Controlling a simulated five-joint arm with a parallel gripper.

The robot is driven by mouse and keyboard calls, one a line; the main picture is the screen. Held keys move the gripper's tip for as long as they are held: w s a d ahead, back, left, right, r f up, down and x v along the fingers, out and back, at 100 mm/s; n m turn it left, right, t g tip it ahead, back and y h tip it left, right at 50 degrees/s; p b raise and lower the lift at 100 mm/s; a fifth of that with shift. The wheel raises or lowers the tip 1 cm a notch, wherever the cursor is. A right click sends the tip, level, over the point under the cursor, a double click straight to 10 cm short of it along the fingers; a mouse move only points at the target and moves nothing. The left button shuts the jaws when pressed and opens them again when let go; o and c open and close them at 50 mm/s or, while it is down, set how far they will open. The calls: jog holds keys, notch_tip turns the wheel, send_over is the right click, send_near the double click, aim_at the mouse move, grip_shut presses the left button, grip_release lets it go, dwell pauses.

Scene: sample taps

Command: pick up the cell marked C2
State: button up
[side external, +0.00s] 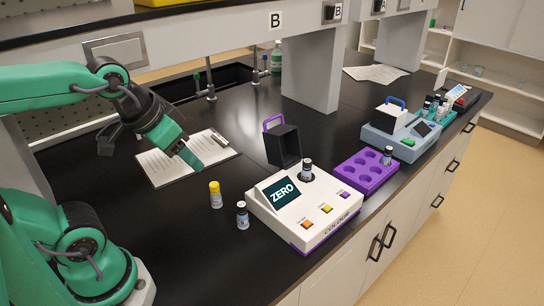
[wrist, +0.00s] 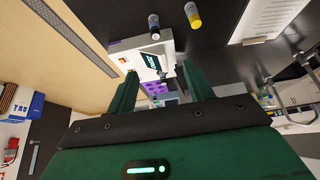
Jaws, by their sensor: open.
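Several small cells are in view, and their markings are too small to read, so I cannot tell which is C2. One more cell (side external: 388,155) stands at the purple rack. My gripper (side external: 190,160) is open and empty, above the bench near the clipboard.
A clipboard with paper (side external: 165,166) lies under my gripper. The meter's dark lid (side external: 283,146) stands raised. The purple rack (side external: 366,178) has several empty holes. A blue-grey instrument (side external: 400,135) and small bottles stand farther right. A shelf pillar (side external: 312,72) rises behind the meter.

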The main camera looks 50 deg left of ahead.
jog(key=w, duration=0.1)
jog(key=n+g, duration=0.5)
jog(key=n, duration=0.4)
send_over(307, 160)
jog(key=f, duration=1)
jog(key=shift+s+f, duration=0.1)
jog(key=shift+s, duration=0.1)
jog(key=shift+w+f+g, duration=0.25)
jog(key=shift+f+g, duration=0.05)
jog(key=shift+f, duration=4)
